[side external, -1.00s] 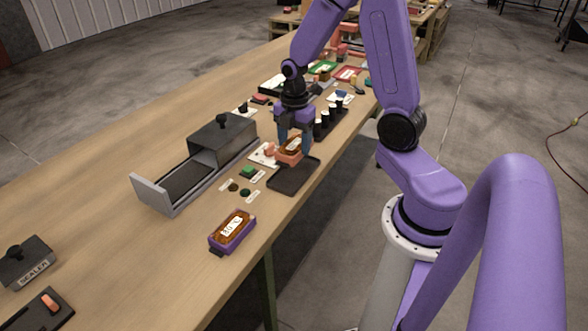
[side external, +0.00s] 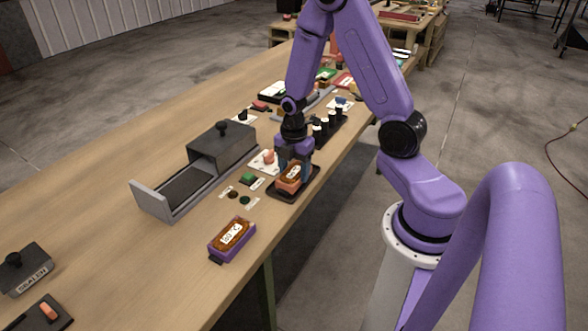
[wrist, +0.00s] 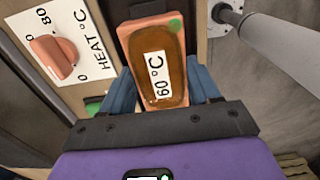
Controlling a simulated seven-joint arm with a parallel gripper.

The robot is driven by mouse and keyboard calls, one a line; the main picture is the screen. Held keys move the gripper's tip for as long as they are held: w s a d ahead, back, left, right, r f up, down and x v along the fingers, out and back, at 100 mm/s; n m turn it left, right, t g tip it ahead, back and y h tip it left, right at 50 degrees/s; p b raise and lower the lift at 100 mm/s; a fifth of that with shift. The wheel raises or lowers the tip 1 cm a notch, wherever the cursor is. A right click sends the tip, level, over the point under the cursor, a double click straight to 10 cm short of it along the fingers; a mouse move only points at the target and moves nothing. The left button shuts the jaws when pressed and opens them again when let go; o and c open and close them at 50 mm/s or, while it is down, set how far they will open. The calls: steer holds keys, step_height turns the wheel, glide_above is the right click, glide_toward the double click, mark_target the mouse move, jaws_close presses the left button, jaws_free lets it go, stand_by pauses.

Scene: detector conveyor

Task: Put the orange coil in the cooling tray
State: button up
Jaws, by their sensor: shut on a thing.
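The orange coil (side external: 291,182) is a block with an orange case, a brown middle, a "60°C" label and a green dot. It also shows in the wrist view (wrist: 173,28). My gripper (side external: 292,172) is shut on it, with a blue finger on each side in the wrist view (wrist: 160,90). The coil is at the dark flat tray (side external: 275,194) near the table's right edge, which looks like the cooling tray. I cannot tell whether the coil touches the tray floor.
A purple-cased coil (side external: 232,238) stands nearer the camera. A grey box with an open drawer (side external: 220,148) is to the left.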

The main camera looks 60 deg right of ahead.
mark_target(294, 173)
steer(key=shift+f, duration=0.1)
steer(key=o, duration=1.4)
steer(key=shift+c, duration=0.2)
step_height(294, 173, up, 12)
steer(key=s+a+r+m, duration=0.3)
steer(key=s+a, duration=0.5)
steer(key=a, duration=0.4)
steer(key=s+a+r+m, duration=0.1)
steer(key=s+a, duration=0.3)
steer(key=s, duration=0.7)
steer(key=shift+s+a+r+m, duration=0.35)
steer(key=shift+a+m, duration=0.05)
steer(key=shift+m, duration=0.3)
